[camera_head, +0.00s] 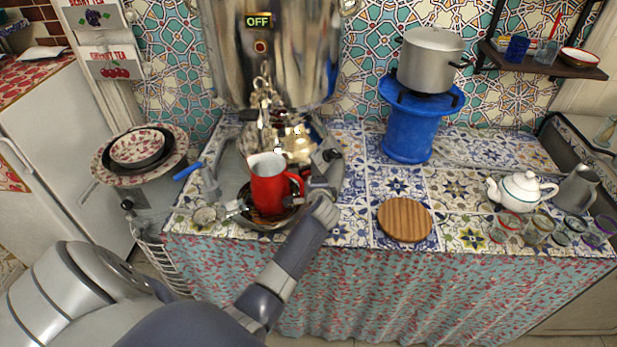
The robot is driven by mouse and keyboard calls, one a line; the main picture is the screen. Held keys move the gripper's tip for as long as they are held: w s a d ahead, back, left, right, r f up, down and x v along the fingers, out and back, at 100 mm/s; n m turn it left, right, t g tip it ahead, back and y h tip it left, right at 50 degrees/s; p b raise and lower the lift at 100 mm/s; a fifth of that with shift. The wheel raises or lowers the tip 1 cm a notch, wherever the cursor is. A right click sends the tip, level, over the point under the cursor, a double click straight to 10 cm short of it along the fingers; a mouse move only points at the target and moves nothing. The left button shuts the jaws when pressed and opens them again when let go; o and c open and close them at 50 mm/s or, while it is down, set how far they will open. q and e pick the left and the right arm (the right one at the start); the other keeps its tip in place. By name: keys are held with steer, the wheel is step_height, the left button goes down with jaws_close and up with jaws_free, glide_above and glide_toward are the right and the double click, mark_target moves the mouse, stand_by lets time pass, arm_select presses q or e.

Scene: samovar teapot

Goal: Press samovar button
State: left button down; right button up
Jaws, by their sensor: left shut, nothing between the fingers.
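The samovar (318,60) is a large shiny metal vessel at the back of the counter, cut off by the top edge. Its small display (258,20) reads OFF. A small round red button (260,47) sits just below the display. My left arm reaches in from the lower left. My left gripper (318,188) is low at the right side of the red pitcher, well below the button and apart from it. It looks shut, with nothing seen held, but its fingers are hard to make out. My right gripper is not in view.
A red pitcher (268,190) stands in front of the samovar's taps (265,97). A wooden board (404,219) lies right of it. A blue stand (408,130) bears a metal pot (431,62). A white teapot (520,191) and several glasses stand at the right.

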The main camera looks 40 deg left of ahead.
arm_select(q)
steer(key=shift+s+d, duration=0.2)
steer(key=shift+d, duration=0.2)
steer(key=shift+d, duration=0.1)
steer(key=d, duration=0.1)
steer(key=s+d, duration=0.1)
steer(key=d+p, duration=0.1)
steer(key=shift+s, duration=0.25)
steer(key=shift+s+d, duration=0.3)
steer(key=shift+d, duration=0.3)
steer(key=shift+s+d, duration=0.25)
steer(key=shift+d, duration=0.3)
